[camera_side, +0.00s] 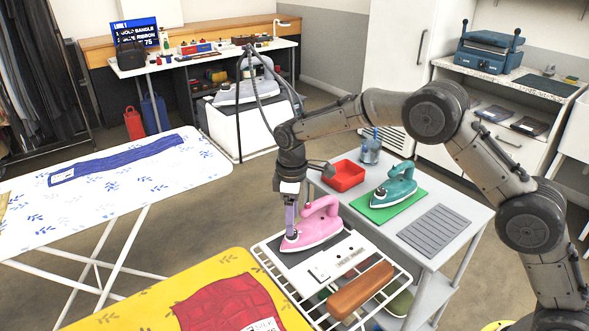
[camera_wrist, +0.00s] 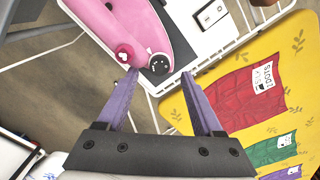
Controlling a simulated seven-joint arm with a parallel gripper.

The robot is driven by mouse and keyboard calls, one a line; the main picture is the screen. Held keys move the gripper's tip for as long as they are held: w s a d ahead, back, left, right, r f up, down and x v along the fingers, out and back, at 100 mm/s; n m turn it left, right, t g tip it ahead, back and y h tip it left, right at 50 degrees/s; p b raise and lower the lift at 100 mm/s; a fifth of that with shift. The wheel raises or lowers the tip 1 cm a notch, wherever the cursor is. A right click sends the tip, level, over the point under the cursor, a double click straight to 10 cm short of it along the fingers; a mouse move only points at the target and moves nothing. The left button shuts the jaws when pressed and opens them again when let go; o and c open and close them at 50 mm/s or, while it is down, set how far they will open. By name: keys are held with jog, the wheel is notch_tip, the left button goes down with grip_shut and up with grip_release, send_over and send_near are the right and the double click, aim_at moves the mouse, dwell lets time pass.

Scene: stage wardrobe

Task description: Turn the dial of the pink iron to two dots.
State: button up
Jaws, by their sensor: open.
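The pink iron (camera_side: 322,226) stands on a dark pad on a white wire-edged stand, its handle upward. In the wrist view the pink iron (camera_wrist: 108,18) fills the upper left. Its round black dial (camera_wrist: 159,66) has small pale marks; I cannot tell which setting it is at. A pink button (camera_wrist: 124,54) with a white symbol sits left of the dial. My gripper (camera_wrist: 160,74) is open, its purple fingers apart, with the dial showing between and just beyond the tips. In the side view my gripper (camera_side: 290,232) points down at the iron's front end. Contact cannot be told.
A teal iron (camera_side: 394,187) stands on a green mat (camera_side: 416,203) on the grey table, near a red tray (camera_side: 344,175). A white switch box (camera_side: 338,258) and a brown padded bar (camera_side: 360,290) lie beside the pink iron. A yellow ironing board (camera_side: 150,312) is close by.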

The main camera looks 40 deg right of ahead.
aim_at(295, 230)
notch_tip(295, 230, down, 3)
jog(key=shift+f, duration=0.2)
jog(key=n, duration=1)
jog(key=shift+n, duration=0.3)
jog(key=shift+w+r+n, duration=0.1)
jog(key=shift+r+n, duration=0.2)
jog(key=shift+n, duration=0.1)
notch_tip(295, 230, up, 16)
jog(key=shift+d+t, duration=0.3)
jog(key=shift+d, duration=0.15)
